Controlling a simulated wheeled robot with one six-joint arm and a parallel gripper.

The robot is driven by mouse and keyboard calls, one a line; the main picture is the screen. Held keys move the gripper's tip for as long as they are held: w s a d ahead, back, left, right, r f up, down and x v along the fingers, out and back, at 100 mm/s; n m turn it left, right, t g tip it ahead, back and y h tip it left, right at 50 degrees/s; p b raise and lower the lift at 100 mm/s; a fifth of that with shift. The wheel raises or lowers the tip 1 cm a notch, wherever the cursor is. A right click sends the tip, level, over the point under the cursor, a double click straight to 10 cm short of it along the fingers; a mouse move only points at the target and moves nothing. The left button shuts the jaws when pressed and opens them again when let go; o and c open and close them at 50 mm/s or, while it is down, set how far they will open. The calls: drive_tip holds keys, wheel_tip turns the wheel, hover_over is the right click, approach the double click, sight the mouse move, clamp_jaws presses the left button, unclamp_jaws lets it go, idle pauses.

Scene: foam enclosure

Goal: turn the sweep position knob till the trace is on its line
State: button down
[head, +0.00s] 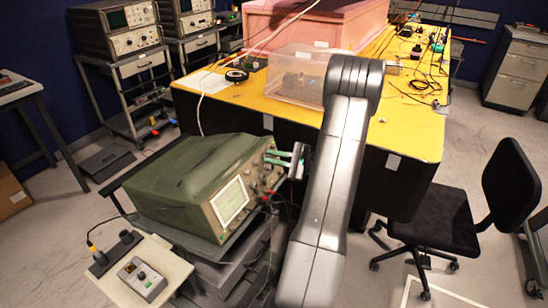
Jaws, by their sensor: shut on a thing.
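A green oscilloscope (185,180) stands on a cart in the middle left, its control panel facing right. Its lit screen (230,203) looks pale. The trace and its line are too small to make out from here. Several small knobs and leads crowd the panel beside the screen. My gripper (276,158) reaches in from the right, its teal fingers at the upper part of the panel. It is shut on a knob there. The fingers hide that knob, and I cannot read which one it is.
A small control box (142,279) lies on a side shelf at the front left. A yellow-topped bench (420,128) with a clear plastic bin (300,77) stands behind my arm. A black chair (447,215) is at the right. Red and dark leads hang near the panel.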

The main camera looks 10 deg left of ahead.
drive_tip(key=c, duration=1.5)
unclamp_jaws()
drive_tip(key=shift+o, duration=0.2)
drive_tip(key=s+d+b, duration=0.1)
drive_tip(key=d, duration=1.2)
drive_tip(key=shift+s+d+f+b, duration=0.2)
drive_tip(key=shift+d+f+b, duration=0.2)
drive_tip(key=shift+f, duration=0.05)
drive_tip(key=a, duration=0.4)
drive_tip(key=w+a+p, duration=0.1)
drive_tip(key=a, duration=0.4)
drive_tip(key=a+r+p, duration=0.1)
drive_tip(key=a, duration=0.3)
drive_tip(key=shift+w+a, duration=0.2)
drive_tip(key=shift+a, duration=0.2)
